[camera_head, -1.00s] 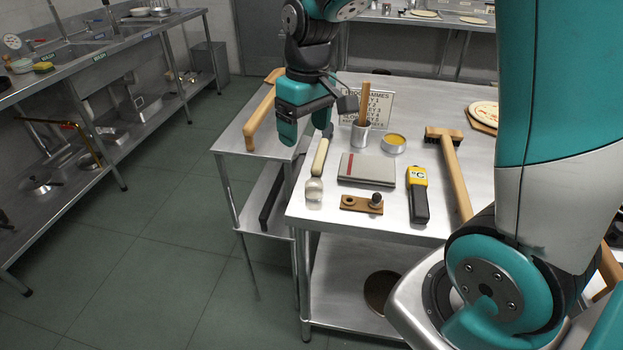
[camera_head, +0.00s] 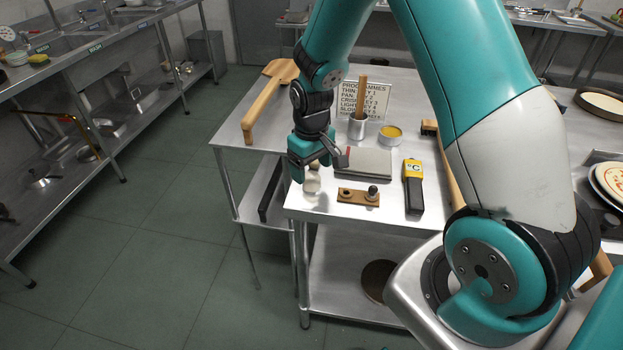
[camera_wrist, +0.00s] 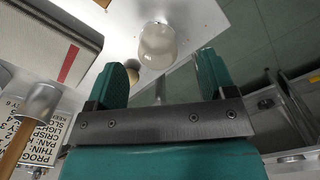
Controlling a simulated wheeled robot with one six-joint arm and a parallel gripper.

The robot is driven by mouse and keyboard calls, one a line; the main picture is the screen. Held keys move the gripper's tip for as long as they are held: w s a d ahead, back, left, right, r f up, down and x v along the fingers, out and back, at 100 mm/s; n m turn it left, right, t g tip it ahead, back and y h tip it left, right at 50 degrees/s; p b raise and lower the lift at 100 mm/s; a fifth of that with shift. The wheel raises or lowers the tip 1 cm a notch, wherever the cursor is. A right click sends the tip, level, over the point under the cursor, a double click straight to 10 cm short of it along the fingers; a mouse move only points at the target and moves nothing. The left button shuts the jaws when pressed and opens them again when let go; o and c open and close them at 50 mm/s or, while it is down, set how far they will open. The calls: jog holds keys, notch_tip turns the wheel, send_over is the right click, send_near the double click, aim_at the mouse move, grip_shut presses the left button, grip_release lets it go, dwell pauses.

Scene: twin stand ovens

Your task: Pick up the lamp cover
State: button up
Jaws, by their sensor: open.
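The lamp cover, which I take to be the small clear glass dome (camera_head: 312,184), stands near the front left corner of the steel table (camera_head: 290,204). In the wrist view the glass dome (camera_wrist: 158,46) shows just beyond the fingertips, between their lines. My gripper (camera_head: 316,168) is open, pointing down over that corner, and hides the dome's upper part in the head view. In the wrist view my gripper (camera_wrist: 163,64) has nothing clasped between its fingers. Whether a finger touches the glass I cannot tell.
Right of the dome are a grey box (camera_head: 368,164), a wooden block with a dark knob (camera_head: 358,196) and a yellow-black meter (camera_head: 413,186). Behind stand a metal cup (camera_head: 357,128), a sign (camera_head: 376,102) and a yellow-filled tin (camera_head: 390,134).

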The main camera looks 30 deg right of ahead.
aim_at(312, 175)
notch_tip(312, 175, down, 4)
jog(key=shift+w+d+f+p, duration=0.1)
jog(key=shift+d+f+p, duration=0.05)
jog(key=shift+p, duration=0.25)
jog(key=c, duration=1)
jog(key=shift+o, duration=0.2)
